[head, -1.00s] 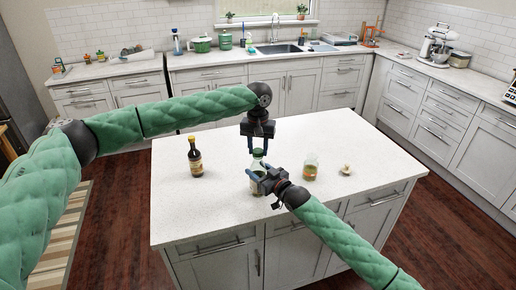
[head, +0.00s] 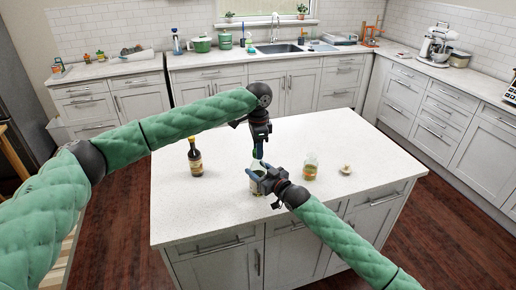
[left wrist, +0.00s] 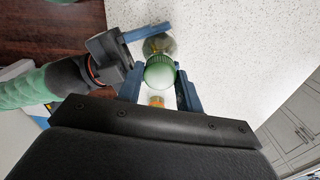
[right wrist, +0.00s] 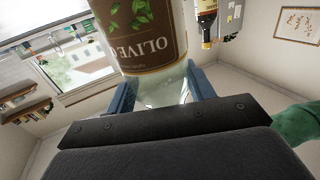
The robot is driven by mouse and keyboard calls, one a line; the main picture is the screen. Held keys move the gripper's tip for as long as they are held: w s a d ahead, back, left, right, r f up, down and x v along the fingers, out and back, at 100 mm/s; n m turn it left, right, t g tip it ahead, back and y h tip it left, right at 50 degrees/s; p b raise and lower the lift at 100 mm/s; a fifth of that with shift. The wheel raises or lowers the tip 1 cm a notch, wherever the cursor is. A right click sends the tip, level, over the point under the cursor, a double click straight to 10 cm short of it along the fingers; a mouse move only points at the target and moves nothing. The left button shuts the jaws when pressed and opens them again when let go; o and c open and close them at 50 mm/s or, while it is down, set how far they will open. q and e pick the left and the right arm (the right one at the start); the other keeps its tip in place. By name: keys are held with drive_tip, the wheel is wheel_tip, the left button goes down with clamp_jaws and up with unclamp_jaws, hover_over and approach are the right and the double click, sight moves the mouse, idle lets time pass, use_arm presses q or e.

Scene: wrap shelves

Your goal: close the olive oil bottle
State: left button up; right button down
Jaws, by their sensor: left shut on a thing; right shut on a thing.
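The olive oil bottle (head: 258,170) stands upright at the front middle of the island, mostly hidden by my grippers in the head view. Its brown "OLIVE O" label (right wrist: 155,50) fills the top of the right wrist view. My right gripper (head: 256,180) is shut on the bottle's body from the right. My left gripper (head: 258,152) is directly above and points down, shut on the ridged green cap (left wrist: 160,72). The cap sits at the bottle's top, between the blue fingers. Whether it is fully seated cannot be told.
A dark sauce bottle (head: 195,160) stands left of my grippers on the white island (head: 220,215). A glass jar (head: 310,168) and a small pale object (head: 345,170) stand to the right. The island's front left is clear.

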sight(263, 174)
use_arm(q)
drive_tip(key=o, duration=1.2)
drive_tip(key=shift+a, duration=0.1)
drive_tip(key=shift+c, duration=0.2)
wheel_tip(263, 174, up, 12)
drive_tip(key=shift+w, duration=0.1)
use_arm(e)
drive_tip(key=shift+c, duration=2.3)
unclamp_jaws()
drive_tip(key=b+v, duration=0.3)
drive_tip(key=v, duration=0.3)
drive_tip(key=shift+s+d+f, duration=0.1)
drive_tip(key=shift+d+f, duration=0.05)
drive_tip(key=shift+f, duration=0.05)
use_arm(q)
drive_tip(key=shift+f, duration=1.75)
use_arm(e)
drive_tip(key=shift+s+d+r, duration=0.15)
drive_tip(key=shift+s+d, duration=0.3)
drive_tip(key=shift+s, duration=0.1)
